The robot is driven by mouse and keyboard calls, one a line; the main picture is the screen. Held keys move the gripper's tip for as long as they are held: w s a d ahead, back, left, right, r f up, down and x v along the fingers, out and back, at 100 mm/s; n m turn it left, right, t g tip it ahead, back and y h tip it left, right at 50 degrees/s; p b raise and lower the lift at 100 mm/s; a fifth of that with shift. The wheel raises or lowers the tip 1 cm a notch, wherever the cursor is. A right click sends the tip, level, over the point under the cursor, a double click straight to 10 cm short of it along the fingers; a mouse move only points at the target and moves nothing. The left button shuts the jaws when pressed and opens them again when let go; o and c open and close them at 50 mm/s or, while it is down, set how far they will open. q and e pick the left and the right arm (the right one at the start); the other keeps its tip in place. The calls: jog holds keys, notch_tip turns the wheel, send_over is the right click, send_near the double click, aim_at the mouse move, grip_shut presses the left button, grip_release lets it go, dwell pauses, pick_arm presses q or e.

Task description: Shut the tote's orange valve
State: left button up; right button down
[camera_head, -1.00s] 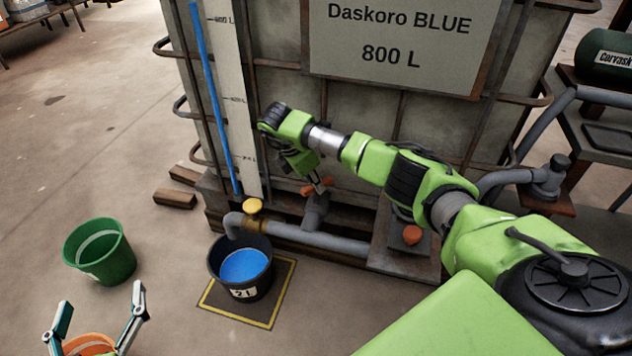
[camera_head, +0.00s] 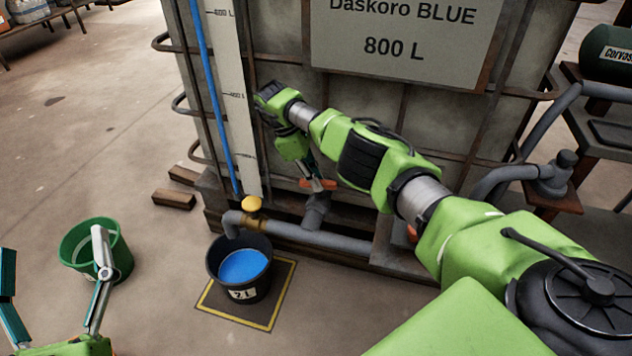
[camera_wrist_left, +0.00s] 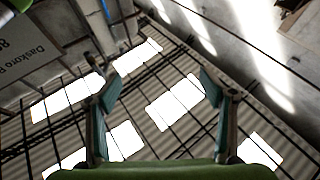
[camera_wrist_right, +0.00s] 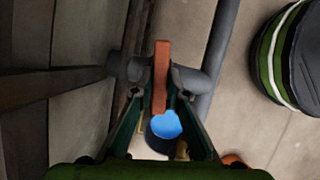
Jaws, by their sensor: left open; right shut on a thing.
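The tote (camera_head: 290,150) is a grey, rust-framed tank marked "Daskoro BLUE 800 L". Its orange valve (camera_head: 328,184) has a bar handle on the grey outlet pipe at the tote's foot. My right gripper (camera_head: 314,180) is shut on this handle. In the right wrist view the orange handle (camera_wrist_right: 161,75) stands upright in the picture between the fingertips (camera_wrist_right: 160,92). My left gripper (camera_head: 54,245) is open and empty at the lower left, away from the tote. The left wrist view shows its spread fingers (camera_wrist_left: 160,85).
A black bucket (camera_head: 247,291) with blue liquid stands on a yellow-edged mat (camera_head: 284,290) under the pipe's spout. A yellow valve (camera_head: 251,203) sits on the pipe. A green bucket (camera_head: 118,247) stands left, partly behind my left gripper. Floor between the buckets is clear.

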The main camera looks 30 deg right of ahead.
pick_arm(q)
jog(key=shift+s+r+t, duration=0.4)
jog(key=shift+r+t, duration=0.1)
jog(key=shift+r, duration=0.3)
pick_arm(e)
jog(key=c, duration=2)
grip_release()
jog(key=shift+v, duration=3.8)
